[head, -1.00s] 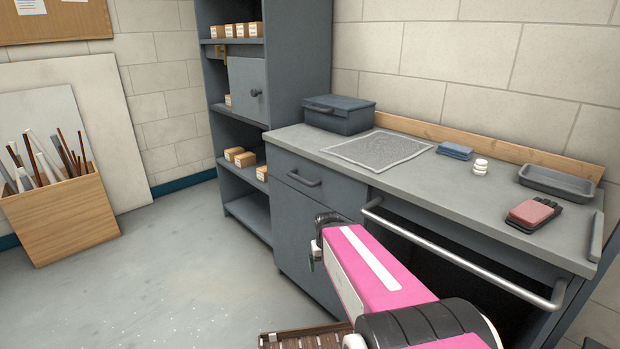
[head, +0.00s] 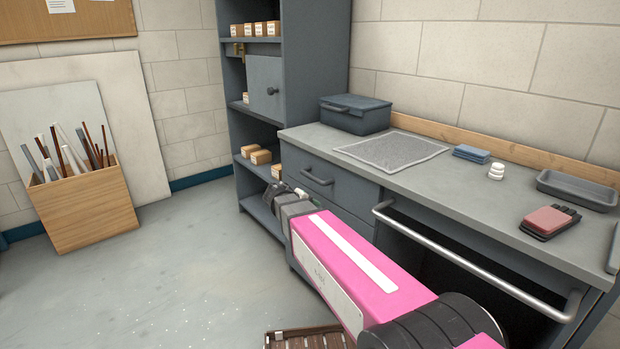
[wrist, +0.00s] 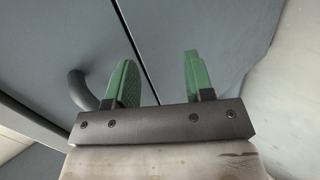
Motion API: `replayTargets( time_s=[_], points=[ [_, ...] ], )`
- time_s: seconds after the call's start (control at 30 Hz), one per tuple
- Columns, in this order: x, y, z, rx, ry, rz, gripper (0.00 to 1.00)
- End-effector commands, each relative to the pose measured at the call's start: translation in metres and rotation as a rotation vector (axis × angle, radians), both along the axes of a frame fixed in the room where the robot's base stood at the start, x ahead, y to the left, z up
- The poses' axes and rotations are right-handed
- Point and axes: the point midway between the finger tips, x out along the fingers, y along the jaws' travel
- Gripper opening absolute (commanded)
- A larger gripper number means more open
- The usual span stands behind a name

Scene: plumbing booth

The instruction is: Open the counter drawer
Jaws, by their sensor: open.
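The counter drawer (head: 345,192) is a grey front under the counter's left end, flush with the cabinet and closed. Its bar handle (head: 317,178) shows just above and behind my arm's end in the head view. In the wrist view the drawer front (wrist: 85,40) fills the left side, with the curved handle (wrist: 82,90) left of my gripper (wrist: 159,62). The gripper's two green fingers are apart and empty. They lie over the seam below the drawer, and the handle is outside them, beside the left finger. In the head view the fingers are hard to make out.
A long rail (head: 470,258) runs along the counter front to the right, above an open bay. A blue-grey box (head: 355,115), a grey mat (head: 390,150) and a tray (head: 578,190) sit on the counter. A shelf unit (head: 287,60) stands left.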

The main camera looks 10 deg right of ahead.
Motion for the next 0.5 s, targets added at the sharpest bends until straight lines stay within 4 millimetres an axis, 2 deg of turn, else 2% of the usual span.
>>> replayTargets(
  time_s=[0.03, 0.1, 0.23, 0.37, 0.5],
  points=[
    [0.019, 0.017, 0.017, -0.071, -0.033, 0.03, 0.48],
    [0.035, 0.035, 0.041, -0.166, -0.08, 0.063, 0.48],
    [0.052, 0.063, 0.075, -0.296, -0.149, 0.105, 0.48],
    [0.059, 0.077, 0.094, -0.361, -0.187, 0.124, 0.48],
    [0.064, 0.074, 0.097, -0.378, -0.197, 0.128, 0.48]
  ],
)
